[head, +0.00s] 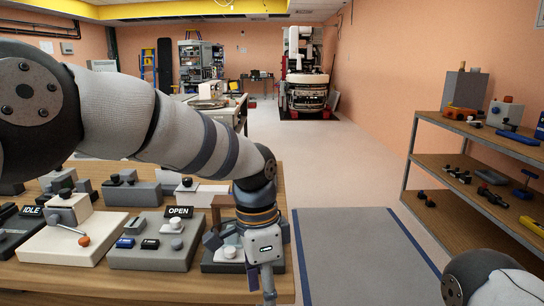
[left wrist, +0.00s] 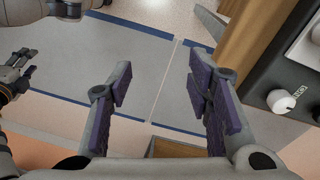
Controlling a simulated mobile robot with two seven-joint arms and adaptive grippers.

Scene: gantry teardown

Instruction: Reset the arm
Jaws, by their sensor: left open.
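My left gripper (head: 268,285) hangs pointing down at the right front edge of the wooden bench (head: 130,290). In the left wrist view its purple-padded fingers (left wrist: 160,85) are apart, with nothing between them but floor. A dark control box (head: 222,267) with a white knob sits just left of the gripper, partly hidden by it. A knob (left wrist: 283,102) on a dark panel shows beside the right finger in the left wrist view. A grey box with an OPEN sign (head: 179,212) and a pale box with an orange-tipped lever (head: 70,237) stand further left. An IDLE sign (head: 32,211) is at the far left.
A grey floor mat with blue borders (head: 360,260) lies right of the bench. A wooden shelf rack (head: 475,135) with several devices stands along the right wall. A large machine (head: 306,85) stands at the back. The middle floor is clear. My right arm shows at bottom right.

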